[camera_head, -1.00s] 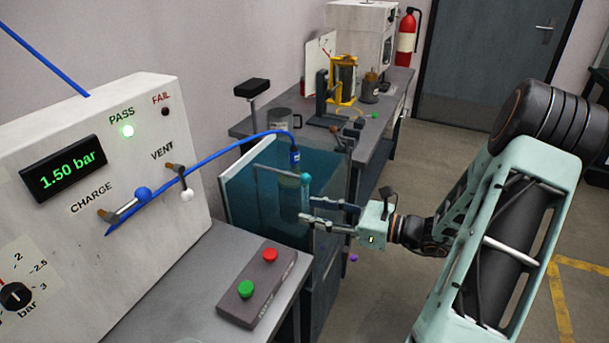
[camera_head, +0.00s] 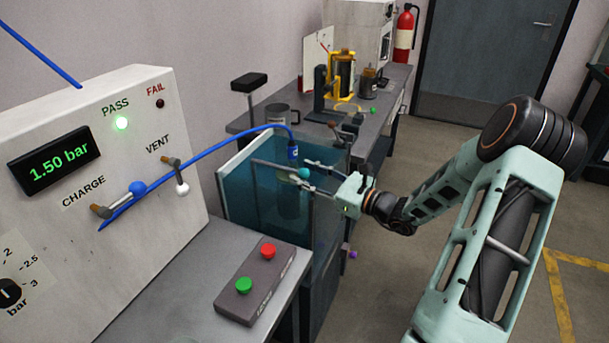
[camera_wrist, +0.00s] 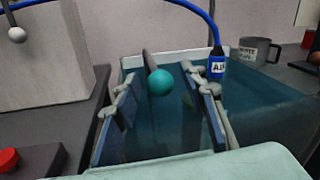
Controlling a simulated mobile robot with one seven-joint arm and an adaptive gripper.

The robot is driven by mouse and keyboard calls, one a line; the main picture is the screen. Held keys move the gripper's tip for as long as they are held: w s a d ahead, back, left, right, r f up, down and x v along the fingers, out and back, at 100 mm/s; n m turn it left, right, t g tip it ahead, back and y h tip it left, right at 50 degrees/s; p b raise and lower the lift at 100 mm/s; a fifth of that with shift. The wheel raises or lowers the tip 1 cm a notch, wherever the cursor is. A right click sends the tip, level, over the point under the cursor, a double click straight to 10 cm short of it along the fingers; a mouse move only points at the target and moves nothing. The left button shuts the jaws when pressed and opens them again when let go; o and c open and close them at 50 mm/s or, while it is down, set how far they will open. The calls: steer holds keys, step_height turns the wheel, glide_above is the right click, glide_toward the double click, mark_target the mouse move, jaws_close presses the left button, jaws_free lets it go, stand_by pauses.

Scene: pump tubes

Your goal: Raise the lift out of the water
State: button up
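The lift shows as a dark bar ending in a teal ball (camera_head: 304,173), above the water tank (camera_head: 242,200). The ball also shows in the wrist view (camera_wrist: 160,83). A pale cylinder (camera_head: 291,204) stands in the water below it, blurred by the tank. A blue hose with an AIR-labelled connector (camera_head: 293,152) comes down over the tank. My gripper (camera_head: 312,176) is at the ball's height, reaching in from the right. In the wrist view my gripper's fingers (camera_wrist: 160,80) are spread, with the ball between their tips and gaps on both sides.
A control box with a green button (camera_head: 243,285) and a red button (camera_head: 268,251) is on the front bench. The test panel (camera_head: 120,170) reads 1.50 bar, with its PASS lamp (camera_head: 121,123) lit. A grey mug (camera_head: 282,115) stands on the bench behind the tank.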

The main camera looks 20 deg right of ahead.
steer(key=shift+w+a, duration=0.2)
steer(key=shift+w, duration=0.15)
steer(key=shift+c, duration=0.6)
jaws_close()
